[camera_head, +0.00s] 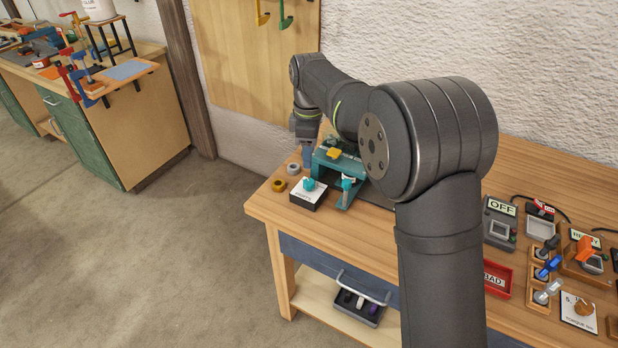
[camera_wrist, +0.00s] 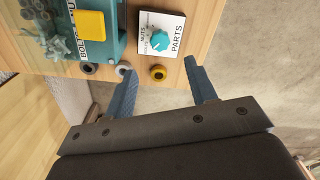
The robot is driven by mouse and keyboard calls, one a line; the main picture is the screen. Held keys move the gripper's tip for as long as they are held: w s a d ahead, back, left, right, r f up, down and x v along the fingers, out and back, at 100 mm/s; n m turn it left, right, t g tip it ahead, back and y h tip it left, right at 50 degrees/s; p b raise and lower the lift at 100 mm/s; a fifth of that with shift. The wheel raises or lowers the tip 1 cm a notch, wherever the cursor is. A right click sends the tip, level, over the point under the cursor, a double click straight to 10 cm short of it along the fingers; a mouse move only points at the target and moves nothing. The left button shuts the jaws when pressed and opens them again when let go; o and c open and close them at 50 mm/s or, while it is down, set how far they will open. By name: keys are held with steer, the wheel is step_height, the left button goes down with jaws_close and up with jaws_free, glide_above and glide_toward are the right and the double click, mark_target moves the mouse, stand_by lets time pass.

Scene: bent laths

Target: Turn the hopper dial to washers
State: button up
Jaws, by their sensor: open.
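The hopper dial is a teal knob (camera_wrist: 160,39) on a white-faced, dark-sided box marked PARTS (camera_wrist: 173,22). The knob also shows in the head view (camera_head: 309,184), near the left end of the bench. Small words sit beside the knob; one looks like NUTS, the others are too small to read. I cannot tell which word the knob points at. My gripper (camera_wrist: 160,70) is open and empty, its two blue fingers apart, pointing toward the dial side without touching the knob. In the head view the gripper (camera_head: 308,152) is behind the dial box.
A teal machine (camera_wrist: 110,50) with a yellow block (camera_wrist: 91,25) stands beside the dial. A brass ring (camera_wrist: 157,73), a silver ring (camera_wrist: 122,69) and a dark ring (camera_wrist: 87,68) lie nearby. The bench edge is close. A red BAD tray (camera_head: 497,280) and switches are at right.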

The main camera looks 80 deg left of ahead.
mark_target(309, 181)
step_height(309, 181, down, 10)
steer(key=shift+r, duration=0.15)
steer(key=shift+c, duration=0.4)
steer(key=c, duration=0.9)
